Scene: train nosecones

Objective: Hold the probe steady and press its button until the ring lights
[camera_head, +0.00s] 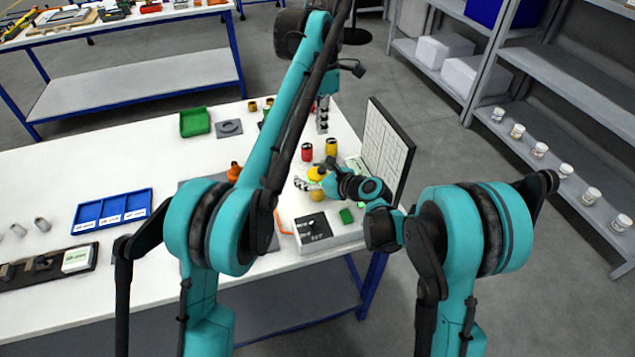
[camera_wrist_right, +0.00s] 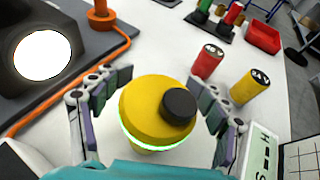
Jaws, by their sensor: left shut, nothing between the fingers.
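The probe is a yellow round body (camera_wrist_right: 145,110) with a black button (camera_wrist_right: 179,105) on its top face, in the middle of the right wrist view. A bright green line glows along its lower rim. My right gripper (camera_wrist_right: 158,92) has its fingers on both sides of the probe, closed on it. In the head view the yellow probe (camera_head: 316,174) shows small beside my right gripper (camera_head: 306,184), low over the table. My left gripper (camera_head: 322,126) is farther back and higher, shut and empty, apart from the probe. It does not show in the right wrist view.
A red can (camera_head: 307,152) and a yellow can (camera_head: 331,148) stand behind the probe. A gridded panel (camera_head: 385,150) rises at the right table edge. A grey box (camera_head: 325,235) stands in front. An orange cable (camera_wrist_right: 55,110) and a white lamp (camera_wrist_right: 42,55) lie left.

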